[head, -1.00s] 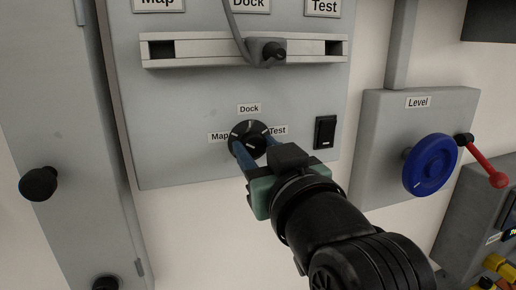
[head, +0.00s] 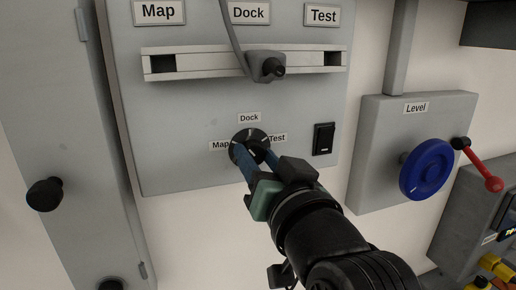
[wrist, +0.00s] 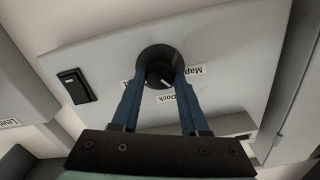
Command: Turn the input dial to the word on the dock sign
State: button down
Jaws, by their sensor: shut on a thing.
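The black round dial (head: 250,134) is on the lower part of a grey panel. Small labels surround it: Map (head: 220,145) at left, Dock (head: 249,118) above, Test (head: 278,138) at right. My gripper (head: 256,158) reaches in from the lower right, its blue fingers shut on the dial's knob. In the wrist view the two fingers sit on either side of the dial (wrist: 160,53), and the labels appear upside down. A white line shows on the knob between the fingers, but I cannot tell surely which word it points to.
Larger plates Map (head: 158,12), Dock (head: 249,12) and Test (head: 323,14) stand above a slotted rail (head: 200,62) with a cabled plug (head: 267,67). A black switch (head: 323,139) is right of the dial. A blue wheel (head: 427,169) and red lever (head: 482,170) are farther right.

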jog(key=m+p, duration=0.2)
jog(key=m, duration=0.1)
jog(key=shift+r+m, duration=0.1)
jog(key=shift+m, duration=0.3)
jog(key=shift+m+p, duration=1)
jog(key=shift+m, duration=0.8)
jog(key=shift+c, duration=2.1)
grip_release()
jog(key=p+v, duration=0.7)
jog(key=v, duration=0.6)
